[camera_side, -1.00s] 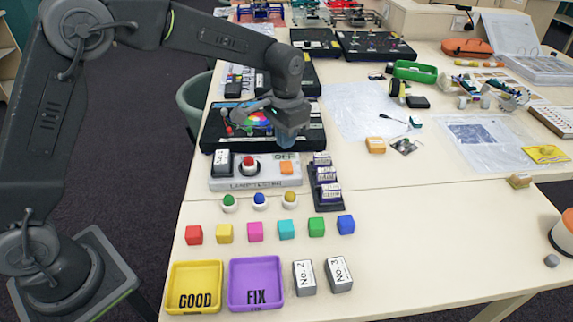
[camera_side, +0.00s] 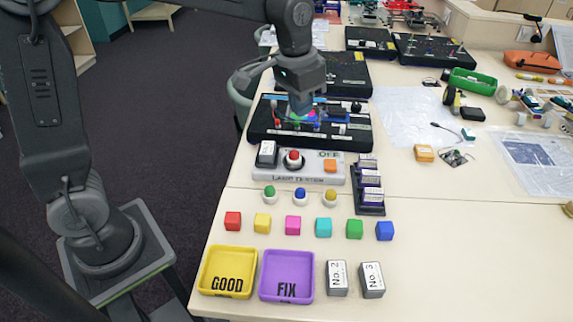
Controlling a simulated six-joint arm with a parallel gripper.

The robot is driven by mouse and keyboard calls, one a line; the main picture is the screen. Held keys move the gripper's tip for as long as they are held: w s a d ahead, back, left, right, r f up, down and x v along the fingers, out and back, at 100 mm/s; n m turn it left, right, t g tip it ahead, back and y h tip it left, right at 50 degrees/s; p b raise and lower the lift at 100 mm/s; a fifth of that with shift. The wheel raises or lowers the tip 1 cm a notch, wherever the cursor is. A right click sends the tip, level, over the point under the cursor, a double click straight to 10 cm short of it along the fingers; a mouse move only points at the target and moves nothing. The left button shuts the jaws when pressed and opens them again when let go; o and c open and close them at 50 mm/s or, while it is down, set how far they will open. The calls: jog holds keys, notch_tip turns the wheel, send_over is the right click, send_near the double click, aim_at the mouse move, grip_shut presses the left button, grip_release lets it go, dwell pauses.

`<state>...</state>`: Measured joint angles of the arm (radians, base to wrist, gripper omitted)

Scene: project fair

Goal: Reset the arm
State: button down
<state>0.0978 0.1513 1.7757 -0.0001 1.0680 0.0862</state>
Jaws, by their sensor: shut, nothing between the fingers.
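My gripper (camera_side: 301,104) hangs from the dark arm over the black board (camera_side: 262,126) behind the lamp tester. Its fingers point down, closed, and it holds nothing. It partly hides the board and the coloured parts on it.
A row of several coloured cubes (camera_side: 293,225) lies in front of three coloured bulbs (camera_side: 300,195). A yellow GOOD tray (camera_side: 206,284), a purple FIX tray (camera_side: 265,283) and blocks No. 2 (camera_side: 337,278) and No. 3 (camera_side: 372,280) stand at the front. A dark rack (camera_side: 370,209) stands right of the tester. The front right table is clear.

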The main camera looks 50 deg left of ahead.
jog(key=s+a+n+t, duration=0.1)
jog(key=s+a+t, duration=0.1)
jog(key=s, duration=0.8)
jog(key=s+a+r+n+t, duration=0.1)
jog(key=s+a+t, duration=0.1)
jog(key=s, duration=0.8)
jog(key=shift+r, duration=0.25)
